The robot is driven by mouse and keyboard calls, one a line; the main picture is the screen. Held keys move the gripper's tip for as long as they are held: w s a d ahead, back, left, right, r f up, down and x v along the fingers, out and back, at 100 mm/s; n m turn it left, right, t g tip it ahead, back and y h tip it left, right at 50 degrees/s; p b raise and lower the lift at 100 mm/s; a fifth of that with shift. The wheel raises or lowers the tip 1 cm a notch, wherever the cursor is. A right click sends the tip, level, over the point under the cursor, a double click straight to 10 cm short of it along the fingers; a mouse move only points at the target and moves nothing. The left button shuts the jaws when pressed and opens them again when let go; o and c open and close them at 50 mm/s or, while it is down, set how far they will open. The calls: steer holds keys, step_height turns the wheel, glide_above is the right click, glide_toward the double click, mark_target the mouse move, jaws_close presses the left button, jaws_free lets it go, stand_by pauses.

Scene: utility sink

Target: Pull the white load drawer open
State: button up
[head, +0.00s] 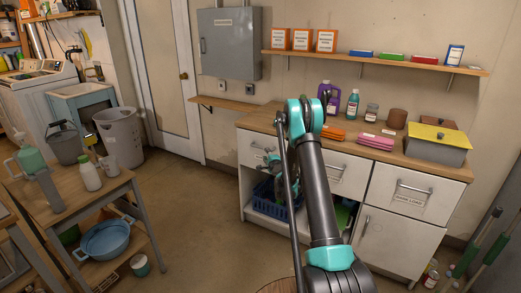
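The white cabinet (247,185) under the wooden counter has three white drawers side by side, each with a metal bar handle. The left drawer (250,141) is partly hidden behind my arm, and its label is too small to read. The middle drawer (352,178) has a small label I cannot read. The right drawer (420,184) has a label seeming to end in "LOAD". All three look shut. I cannot tell by label which is the white load drawer. My gripper (270,166) appears in front of the left drawer, mostly hidden by my arm; its fingers are unclear.
A blue basket (268,195) sits in the open bay below the left drawer. Bottles, orange and pink packs and a grey bin with a yellow lid (440,135) stand on the counter. A wooden table (75,205) stands at left. The floor between is clear.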

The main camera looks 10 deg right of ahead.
mark_target(261, 148)
steer(key=x, duration=1.1)
steer(key=shift+w, duration=0.15)
jaws_close()
